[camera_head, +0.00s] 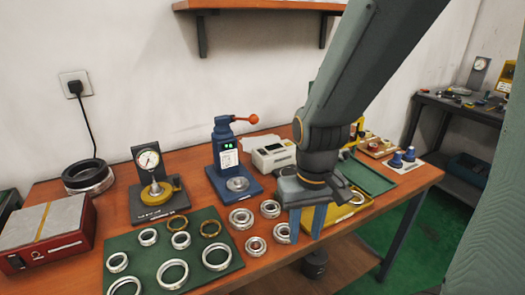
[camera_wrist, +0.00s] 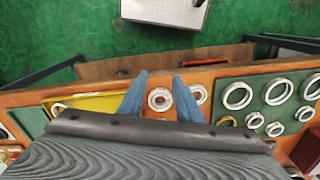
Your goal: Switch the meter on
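No single thing is plainly marked as the meter. A beige boxy device (camera_head: 269,152) stands at the back of the bench, left of my arm; any switch on it is too small to make out. A blue press-like device (camera_head: 232,168) with a red-knobbed lever and small green lights stands left of it. A round dial gauge (camera_head: 149,160) on a dark stand is further left. My gripper (camera_head: 307,220) is open and empty, pointing down over the bench's front part. In the wrist view its two blue fingers (camera_wrist: 159,85) are apart, with a metal ring (camera_wrist: 159,99) seen between them.
Several loose rings (camera_head: 241,218) lie left of my gripper. A green mat (camera_head: 230,262) with rings is at the front left, a red box (camera_head: 70,245) beyond it. A yellow tray (camera_head: 352,207) is beside my gripper. A wooden shelf (camera_head: 260,5) hangs above.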

